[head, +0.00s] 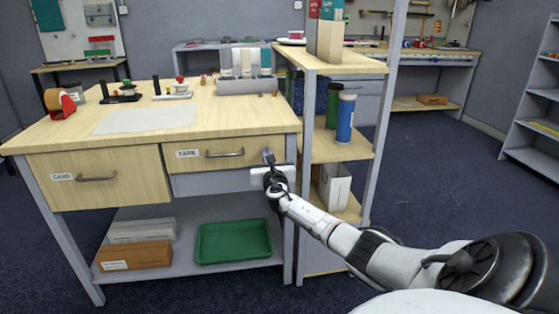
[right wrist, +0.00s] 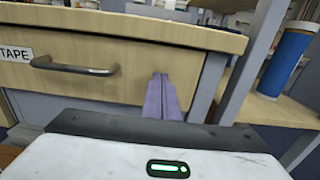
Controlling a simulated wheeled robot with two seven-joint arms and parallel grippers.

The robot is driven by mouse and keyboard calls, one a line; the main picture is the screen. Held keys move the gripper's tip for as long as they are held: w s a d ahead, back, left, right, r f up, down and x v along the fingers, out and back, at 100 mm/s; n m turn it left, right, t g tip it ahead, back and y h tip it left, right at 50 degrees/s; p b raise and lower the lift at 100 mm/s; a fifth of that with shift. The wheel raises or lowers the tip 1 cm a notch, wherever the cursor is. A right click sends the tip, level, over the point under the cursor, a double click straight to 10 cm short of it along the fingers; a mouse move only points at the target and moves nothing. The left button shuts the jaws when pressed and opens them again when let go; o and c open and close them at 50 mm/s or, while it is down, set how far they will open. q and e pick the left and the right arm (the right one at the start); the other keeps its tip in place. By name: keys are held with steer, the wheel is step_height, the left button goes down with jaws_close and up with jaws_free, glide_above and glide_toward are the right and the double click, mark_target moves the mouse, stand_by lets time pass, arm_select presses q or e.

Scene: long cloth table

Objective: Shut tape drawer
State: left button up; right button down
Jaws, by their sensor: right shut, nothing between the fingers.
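The tape drawer (head: 235,153) is at the right of the workbench front, under the tabletop, with a "TAPE" label and a dark bar handle (head: 225,153). Its wooden front looks about flush with the bench edge; I see no clear gap. It also fills much of the right wrist view (right wrist: 120,63). My right gripper (head: 268,157) is shut and empty, its purple fingers (right wrist: 162,95) together at the drawer front's right part, right of the handle. Whether the tips touch it I cannot tell. My left gripper is not in view.
The card drawer (head: 97,178) at the left stands out from the bench. A shelf unit with a blue bottle (head: 345,117) is close right of my gripper. A green tray (head: 234,241) and a brown box (head: 135,255) lie on the lower shelf.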

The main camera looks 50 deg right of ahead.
steer(key=p+v, duration=0.4)
steer(key=v, duration=0.9)
steer(key=shift+f, duration=0.25)
steer(key=shift+s, duration=0.1)
steer(key=s+a+f+m+g+y+p, duration=0.15)
steer(key=s+a+f+m+y, duration=0.3)
steer(key=a+f, duration=0.5)
steer(key=s+a+f+m+g+y+p, duration=0.1)
steer(key=s+a+f+m+g+y, duration=0.15)
steer(key=s+a+f+m, duration=0.65)
steer(key=s+a+r+m+y+p, duration=0.1)
steer(key=s+a+m+y, duration=0.3)
steer(key=a, duration=0.8)
steer(key=s+a+r+m+y+p, duration=0.1)
steer(key=s+a+m+y, duration=0.2)
steer(key=s+a+m, duration=0.4)
steer(key=a+m, duration=0.1)
steer(key=a, duration=0.5)
steer(key=shift+s+a+g+y, duration=0.2)
steer(key=shift+a+g+y, duration=0.1)
steer(key=shift+y, duration=0.1)
